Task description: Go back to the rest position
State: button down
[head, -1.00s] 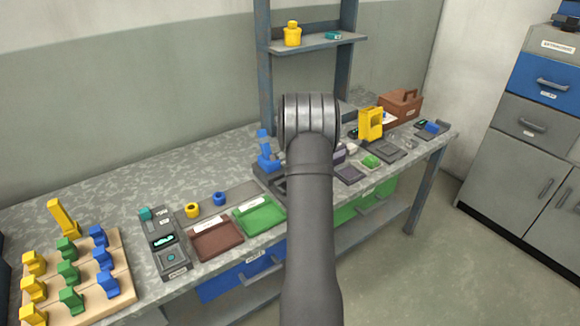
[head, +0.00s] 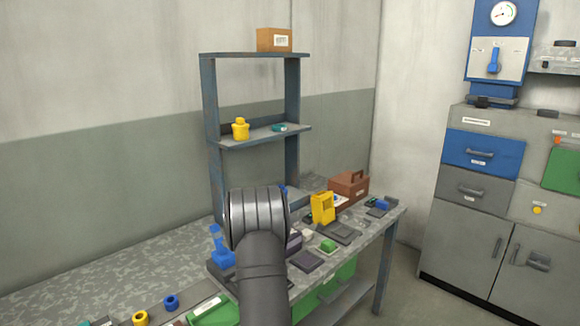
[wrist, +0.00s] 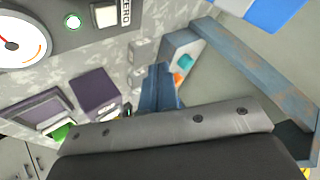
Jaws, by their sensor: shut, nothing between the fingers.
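My arm rises from the bottom of the head view, its thick grey joint in front of the workbench (head: 120,262). My gripper is hidden behind that joint in the head view. In the wrist view, the fingers of my gripper (wrist: 160,78) point away from the bolted grey bar at the bottom. They are together with nothing held between them. A dial gauge and a purple block (wrist: 97,90) lie beyond them on the bench, to the left.
A shelf rack (head: 205,125) stands behind my arm, with a yellow bottle (head: 240,129) on it. A blue stand (head: 221,246) is close left of the joint. A yellow holder (head: 322,208) and brown toolbox (head: 349,186) are right. Cabinets (head: 470,215) stand far right.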

notch_tip(320, 180, down, 6)
jog(key=shift+s+r, duration=0.1)
jog(key=shift+s, duration=0.05)
jog(key=s+d+r+m+g+h, duration=0.15)
jog(key=s+r, duration=0.45)
jog(key=r, duration=0.6)
jog(key=s+d+r+m+g+h, duration=0.1)
jog(key=s+d+r+m+g, duration=0.15)
jog(key=s+r, duration=0.65)
jog(key=w+a+f, duration=0.2)
jog(key=w+f, duration=0.3)
jog(key=w, duration=0.2)
jog(key=s+a+v, duration=0.1)
jog(key=v, duration=0.8)
jog(key=s+a+f+g, duration=0.1)
jog(key=s+a+f, duration=0.3)
jog(key=s+f, duration=0.1)
jog(key=shift+m, duration=0.4)
